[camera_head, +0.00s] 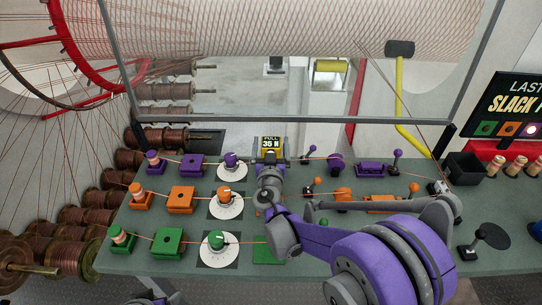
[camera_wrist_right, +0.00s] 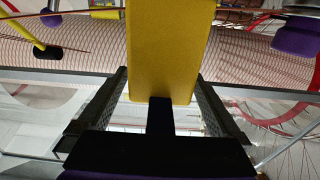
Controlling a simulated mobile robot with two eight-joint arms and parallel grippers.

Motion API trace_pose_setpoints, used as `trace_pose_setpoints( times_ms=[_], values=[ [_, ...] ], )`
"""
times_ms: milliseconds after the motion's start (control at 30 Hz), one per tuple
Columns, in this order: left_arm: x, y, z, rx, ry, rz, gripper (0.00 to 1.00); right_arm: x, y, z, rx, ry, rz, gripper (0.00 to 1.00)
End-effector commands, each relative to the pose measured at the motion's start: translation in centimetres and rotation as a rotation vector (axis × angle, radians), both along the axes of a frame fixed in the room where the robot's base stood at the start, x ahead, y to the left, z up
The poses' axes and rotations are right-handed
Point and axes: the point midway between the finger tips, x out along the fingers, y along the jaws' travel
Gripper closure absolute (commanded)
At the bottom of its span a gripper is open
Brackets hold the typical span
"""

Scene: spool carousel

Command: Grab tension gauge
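The tension gauge (camera_head: 270,146) is a yellow block with a dark display reading "PULL 35 N". In the head view it stands upright at the back middle of the green table. My right gripper (camera_head: 270,160) is right at it, with my arm reaching in from the lower right. A dark stem shows below the body. Only a bit of my left arm shows at the bottom edge; its gripper is out of view.
Rows of purple, orange and green spools, blocks and white dials stand on the table (camera_head: 140,262) left of my arm. More purple and orange parts (camera_head: 370,169) stand to its right. A grey frame rises behind.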

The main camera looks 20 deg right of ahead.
Motion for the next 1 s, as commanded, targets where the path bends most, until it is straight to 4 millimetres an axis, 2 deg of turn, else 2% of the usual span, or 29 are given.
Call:
trace_pose_setpoints(
  times_ms=[33, 67, 533, 833, 1000],
  values=[
    [0.0, 0.0, 0.0, 0.000, 0.000, 0.000, 0.21, 0.0, 0.0, 0.0, 0.000, 0.000, 0.000, 0.09],
    [0.0, 0.0, 0.0, 0.000, 0.000, 0.000, 0.21, 0.0, 0.0, 0.0, 0.000, 0.000, 0.000, 0.14],
    [0.0, 0.0, 0.0, 0.000, 0.000, 0.000, 0.21, 0.0, 0.0, 0.0, 0.000, 0.000, 0.000, 0.99],
    [0.1, 0.0, 0.2, 0.000, -0.002, 0.000, 0.21, 0.0, 0.0, 0.5, 0.000, -0.001, 0.000, 1.00],
    [0.6, 0.0, 1.2, 0.000, -0.011, 0.000, 0.21, 0.0, 0.0, 3.4, 0.000, -0.003, 0.000, 1.00]
  ],
)
